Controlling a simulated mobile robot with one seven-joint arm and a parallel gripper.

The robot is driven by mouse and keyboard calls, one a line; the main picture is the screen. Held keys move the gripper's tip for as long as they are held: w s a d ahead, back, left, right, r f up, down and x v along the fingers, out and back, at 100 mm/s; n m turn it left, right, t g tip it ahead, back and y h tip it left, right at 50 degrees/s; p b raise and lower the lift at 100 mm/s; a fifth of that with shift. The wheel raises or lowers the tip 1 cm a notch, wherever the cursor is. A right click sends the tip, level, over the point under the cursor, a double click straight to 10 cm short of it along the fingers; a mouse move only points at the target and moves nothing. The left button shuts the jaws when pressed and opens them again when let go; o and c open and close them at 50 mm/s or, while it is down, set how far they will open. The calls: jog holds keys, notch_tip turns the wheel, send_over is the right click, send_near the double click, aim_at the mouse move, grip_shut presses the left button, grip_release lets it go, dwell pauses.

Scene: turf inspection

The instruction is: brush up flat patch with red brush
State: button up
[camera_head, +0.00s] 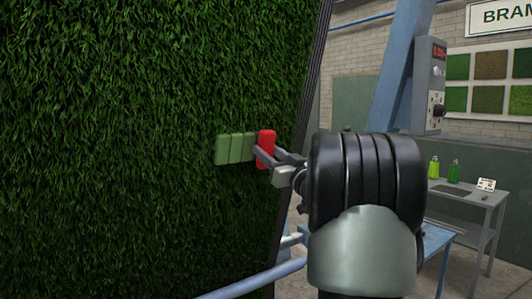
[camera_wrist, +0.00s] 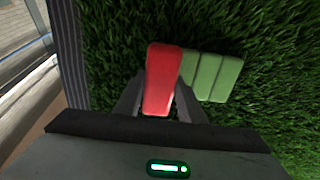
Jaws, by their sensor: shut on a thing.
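The red brush (camera_head: 266,148) is held at the turf panel (camera_head: 150,80), near its right edge in the head view. My gripper (camera_head: 268,155) is shut on it. In the wrist view the red brush (camera_wrist: 162,75) sits between my fingers (camera_wrist: 160,100). In the wrist view the flat patch (camera_wrist: 211,76) is just right of the brush. The brush's far side is hidden, so I cannot tell whether it touches the turf.
The turf panel stands steeply, with a dark frame edge (camera_head: 300,120) right of the brush. A blue post (camera_head: 402,65) carries a grey control box (camera_head: 430,85). A side table (camera_head: 470,205) with two green bottles stands at the right. Turf left of the patch is clear.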

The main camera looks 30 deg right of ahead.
jog(key=shift+d, duration=1)
jog(key=shift+a+b, duration=1.75)
jog(key=shift+a, duration=2.05)
jog(key=shift+s+a, duration=0.1)
jog(key=shift+a, duration=0.25)
jog(key=shift+a, duration=0.1)
jog(key=shift+a+b, duration=0.55)
jog(key=shift+a, duration=0.3)
jog(key=shift+s+a+b, duration=0.1)
jog(key=shift+a+b, duration=0.85)
jog(key=shift+a, duration=0.8)
jog(key=shift+a+b, duration=0.55)
jog(key=shift+a, duration=0.65)
jog(key=shift+w+d+p, duration=0.2)
jog(key=shift+d+p, duration=1.1)
jog(key=shift+d, duration=2.8)
jog(key=shift+d, duration=0.1)
